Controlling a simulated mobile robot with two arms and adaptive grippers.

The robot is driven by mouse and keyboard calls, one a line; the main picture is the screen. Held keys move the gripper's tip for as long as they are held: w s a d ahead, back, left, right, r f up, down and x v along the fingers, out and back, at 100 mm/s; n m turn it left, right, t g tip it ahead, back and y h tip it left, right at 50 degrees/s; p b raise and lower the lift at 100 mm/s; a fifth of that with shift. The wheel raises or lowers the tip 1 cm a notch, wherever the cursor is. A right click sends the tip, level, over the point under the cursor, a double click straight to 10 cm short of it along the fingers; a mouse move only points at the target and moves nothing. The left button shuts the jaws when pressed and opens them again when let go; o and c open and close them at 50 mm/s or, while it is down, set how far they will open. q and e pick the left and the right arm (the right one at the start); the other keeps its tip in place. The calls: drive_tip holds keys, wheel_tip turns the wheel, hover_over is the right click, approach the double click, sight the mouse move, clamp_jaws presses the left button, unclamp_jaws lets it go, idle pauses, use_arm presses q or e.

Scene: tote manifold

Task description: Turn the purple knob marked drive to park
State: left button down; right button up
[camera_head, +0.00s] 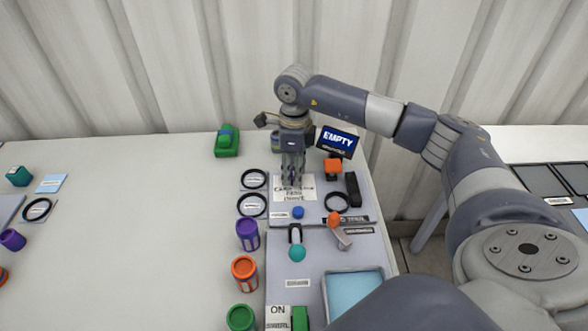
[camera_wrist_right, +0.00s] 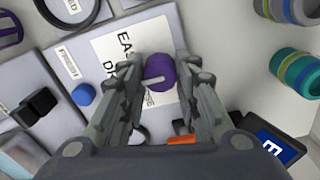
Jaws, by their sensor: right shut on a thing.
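The purple knob (camera_wrist_right: 160,74) with a pale pointer bar shows in the right wrist view, over a white label card (camera_wrist_right: 112,47). The letters "EA" and "D" on the card are readable, the rest is partly covered. My right gripper (camera_head: 292,181) points down over the card (camera_head: 308,194) on the grey panel (camera_head: 325,262). In the wrist view, the fingers of this gripper (camera_wrist_right: 160,62) are on both sides of the knob and closed on it. The head view does not show the knob clearly, as the fingers cover it. My left gripper is not in view.
A blue knob (camera_head: 298,212), an orange knob (camera_head: 333,218), a teal ball (camera_head: 297,253) and a black ring (camera_head: 336,202) are close by. An "EMPTY" display (camera_head: 337,142) stands behind right. Purple (camera_head: 248,235) and orange (camera_head: 244,272) canisters stand left. The table's middle left is clear.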

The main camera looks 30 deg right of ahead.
drive_tip(key=o, duration=1.1)
wheel_tip(320, 180, up, 12)
drive_tip(key=shift+w+d+r, duration=0.1)
